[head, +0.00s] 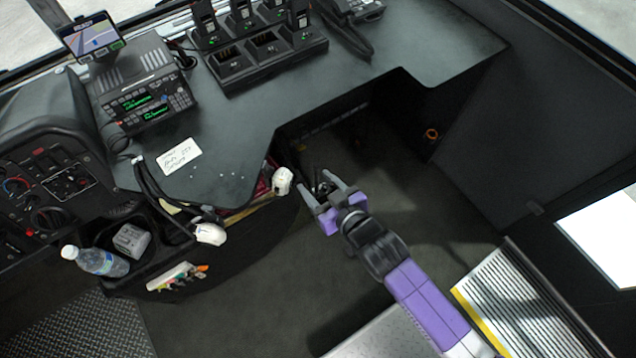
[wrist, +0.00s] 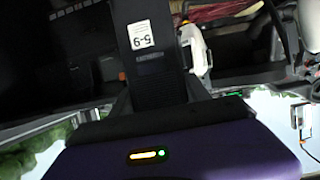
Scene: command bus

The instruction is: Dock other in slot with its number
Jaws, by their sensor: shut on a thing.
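My gripper (head: 323,192) is shut on a black handheld radio (wrist: 158,50), held in the air over the footwell, right of the dash edge. In the wrist view the radio stands between the fingers, with a white label that looks like "5-9", possibly upside down. In the head view the radio is a small dark shape between the fingers. The black charger dock (head: 264,73) sits on the dash at upper left of my gripper. Several radios stand in it, and two front-row slots (head: 228,59) look empty. Slot numbers are too small to read.
A radio console (head: 145,95) with a screen stands left of the dock, and a corded handset (head: 350,35) to its right. A note (head: 179,156) lies on the dash. White handles (head: 282,181), a bottle (head: 95,261) and a cable are near the dash edge. The right dash is clear.

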